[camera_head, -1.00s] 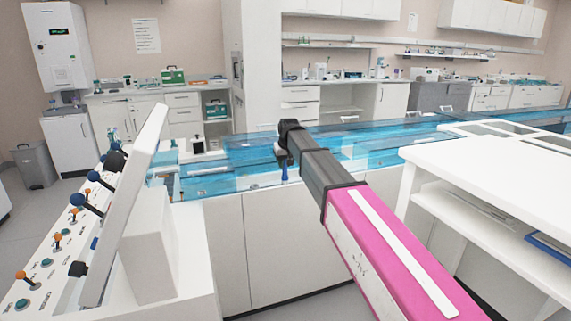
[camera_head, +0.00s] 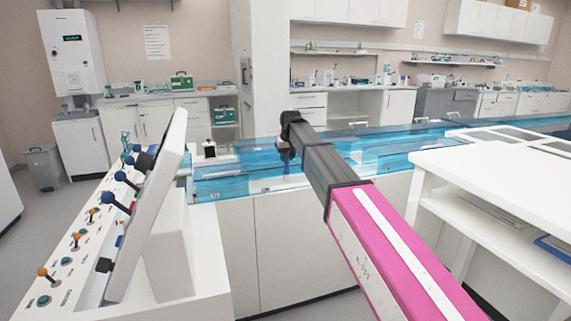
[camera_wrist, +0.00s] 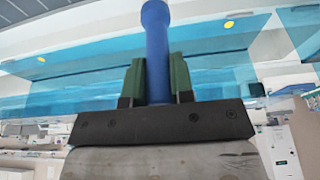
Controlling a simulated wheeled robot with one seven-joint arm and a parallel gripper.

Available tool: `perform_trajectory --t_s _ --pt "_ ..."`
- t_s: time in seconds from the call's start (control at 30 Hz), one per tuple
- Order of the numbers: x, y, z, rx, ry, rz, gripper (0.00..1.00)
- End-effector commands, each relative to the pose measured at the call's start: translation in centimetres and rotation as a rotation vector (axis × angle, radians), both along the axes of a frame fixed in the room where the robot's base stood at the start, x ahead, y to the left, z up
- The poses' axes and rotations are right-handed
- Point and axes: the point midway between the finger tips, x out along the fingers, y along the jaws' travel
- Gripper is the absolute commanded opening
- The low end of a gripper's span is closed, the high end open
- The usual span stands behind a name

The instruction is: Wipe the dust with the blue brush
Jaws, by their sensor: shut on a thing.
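My gripper (camera_wrist: 159,80) is shut on the blue brush (camera_wrist: 156,32). In the head view the brush (camera_head: 286,168) shows only as a small blue piece under my gripper (camera_head: 286,156), in front of or over the clear blue tube track (camera_head: 235,180). I cannot tell whether the brush touches the track. I cannot make out any dust.
A white control panel (camera_head: 75,258) with several ball-topped levers stands at the left, with an upright white plate (camera_head: 146,215) beside it. A white table (camera_head: 500,180) with a lower shelf is at the right. White cabinets (camera_head: 290,245) stand below the track.

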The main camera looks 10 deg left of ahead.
Motion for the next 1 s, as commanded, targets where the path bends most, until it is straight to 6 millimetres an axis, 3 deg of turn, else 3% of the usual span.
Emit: perform_trajectory --t_s 0.3,0.87,1.0 --pt "0.8 -0.2 2.4 0.0 0.0 -0.002 0.0" --pt "0.7 -0.2 2.4 -0.001 0.001 -0.002 0.0" --pt "0.1 0.8 2.4 0.0 0.001 -0.001 0.0"
